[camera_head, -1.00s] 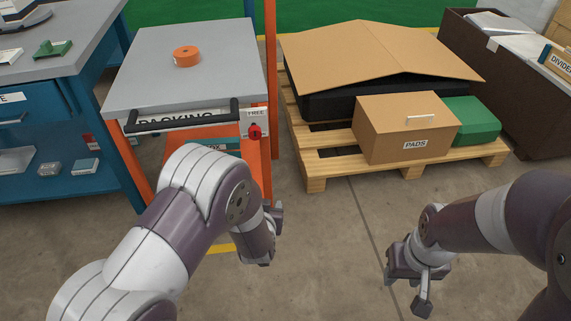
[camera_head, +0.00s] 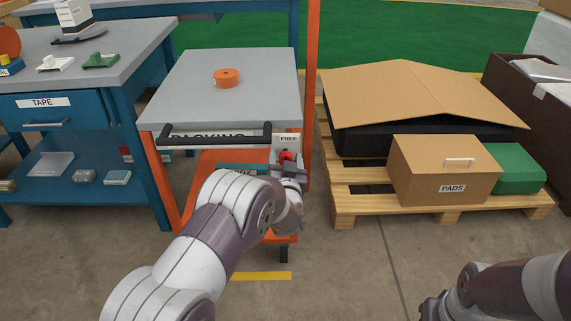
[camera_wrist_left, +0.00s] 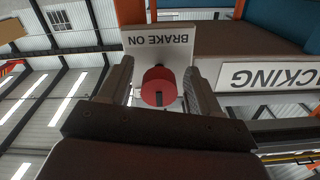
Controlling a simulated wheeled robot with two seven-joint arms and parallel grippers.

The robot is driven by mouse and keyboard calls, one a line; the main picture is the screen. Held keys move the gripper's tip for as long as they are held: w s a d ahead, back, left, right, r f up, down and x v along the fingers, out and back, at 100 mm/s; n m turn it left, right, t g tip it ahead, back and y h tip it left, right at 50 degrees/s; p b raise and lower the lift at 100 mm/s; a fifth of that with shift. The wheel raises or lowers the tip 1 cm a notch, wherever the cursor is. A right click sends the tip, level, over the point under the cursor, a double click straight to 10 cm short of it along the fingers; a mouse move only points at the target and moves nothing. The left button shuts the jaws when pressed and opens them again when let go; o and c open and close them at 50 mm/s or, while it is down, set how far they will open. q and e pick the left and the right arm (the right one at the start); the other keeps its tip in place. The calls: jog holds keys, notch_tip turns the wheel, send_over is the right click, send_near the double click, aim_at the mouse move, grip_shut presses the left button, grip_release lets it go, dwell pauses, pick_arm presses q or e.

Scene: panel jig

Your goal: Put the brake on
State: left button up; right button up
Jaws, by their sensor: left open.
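The packing cart (camera_head: 225,75) has a grey top and an orange frame. A red brake knob (camera_head: 285,156) sits on a white plate (camera_head: 287,139) at its right front corner, which reads FREE above the knob. In the left wrist view the red knob (camera_wrist_left: 158,86) lies between my fingers, and the upside-down plate (camera_wrist_left: 157,40) reads BRAKE ON. My left gripper (camera_head: 288,167) is open around the knob; I cannot tell if the fingers touch it. My right gripper (camera_head: 432,307) is partly cut off at the bottom edge, its fingers unclear.
A black push handle (camera_head: 213,140) runs just left of the knob, and an orange post (camera_head: 312,95) stands on its right. An orange tape roll (camera_head: 227,78) lies on the cart. A blue workbench (camera_head: 90,120) is left, a loaded pallet (camera_head: 440,205) right.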

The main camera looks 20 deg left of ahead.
pick_arm(q)
jog(key=c, duration=1)
jog(key=shift+n, duration=0.3)
jog(key=n, duration=0.4)
jog(key=shift+d+f+b, duration=0.1)
jog(key=shift+b, duration=0.25)
jog(key=n+b, duration=0.1)
jog(key=n, duration=0.3)
jog(key=shift+n, duration=0.4)
jog(key=n+b, duration=0.2)
jog(key=n, duration=0.2)
jog(key=shift+d+n, duration=0.1)
jog(key=shift+n, duration=0.2)
jog(key=shift+n+b, duration=1.25)
jog(key=shift+n, duration=0.65)
